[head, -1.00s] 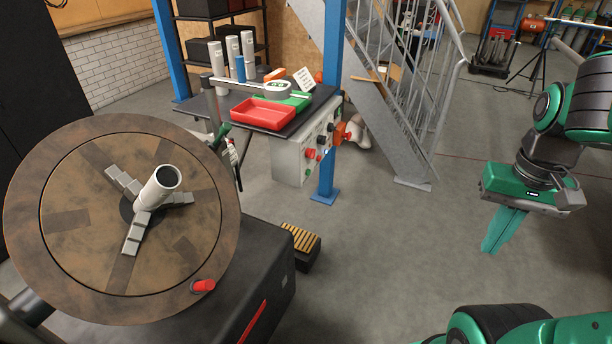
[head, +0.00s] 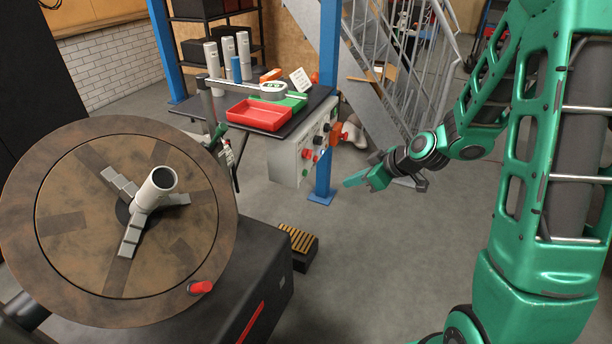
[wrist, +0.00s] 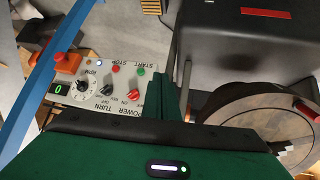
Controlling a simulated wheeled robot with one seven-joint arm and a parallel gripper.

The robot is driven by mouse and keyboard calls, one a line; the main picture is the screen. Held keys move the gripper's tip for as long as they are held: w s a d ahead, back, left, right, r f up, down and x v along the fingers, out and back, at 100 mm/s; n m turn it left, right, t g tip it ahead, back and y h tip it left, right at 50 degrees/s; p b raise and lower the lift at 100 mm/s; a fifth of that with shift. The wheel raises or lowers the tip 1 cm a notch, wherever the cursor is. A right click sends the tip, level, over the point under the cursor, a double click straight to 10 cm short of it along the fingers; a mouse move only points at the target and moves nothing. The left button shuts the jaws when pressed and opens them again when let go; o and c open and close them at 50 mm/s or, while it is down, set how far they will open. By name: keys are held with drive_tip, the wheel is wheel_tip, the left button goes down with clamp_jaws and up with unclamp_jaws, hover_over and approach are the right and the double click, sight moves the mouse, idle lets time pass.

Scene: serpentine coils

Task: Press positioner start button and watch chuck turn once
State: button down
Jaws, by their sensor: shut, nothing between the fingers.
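The grey control box (head: 291,164) is mounted under the work table by a blue post in the head view. In the wrist view its panel (wrist: 93,70) carries a green START button (wrist: 141,71), a red STOP button (wrist: 116,69), POWER and TURN knobs, an RPM dial and a display reading 0. The round brown chuck (head: 65,255) at left has three grey jaws around an upright grey tube (head: 155,187). It also shows in the wrist view (wrist: 250,112). My gripper (head: 366,179) is shut and empty, right of the box and apart from it.
A red tray (head: 258,115) and upright tubes stand on the table. An orange box with a red button (wrist: 66,62) sits beside the panel. A foot pedal (head: 300,245) lies on the floor. Metal stairs (head: 385,90) rise behind my gripper. The floor between is clear.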

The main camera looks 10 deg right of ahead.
sight(305, 173)
drive_tip(key=w+a+f+n+t+y, duration=0.1)
drive_tip(key=w+a+f+t, duration=0.35)
drive_tip(key=w, duration=0.45)
drive_tip(key=w+d+f+m+t+h, duration=0.2)
drive_tip(key=w+d+f+h, duration=0.1)
drive_tip(key=d+f, duration=0.2)
wheel_tip(305, 173, down, 2)
drive_tip(key=shift+d+t, duration=0.3)
drive_tip(key=shift+t, duration=0.05)
drive_tip(key=shift+w+a+f, duration=0.1)
drive_tip(key=shift+a, duration=0.1)
drive_tip(key=w+a, duration=0.4)
drive_tip(key=a, duration=0.2)
drive_tip(key=shift+w+a, duration=0.3)
drive_tip(key=shift+a, duration=0.1)
idle(2.3)
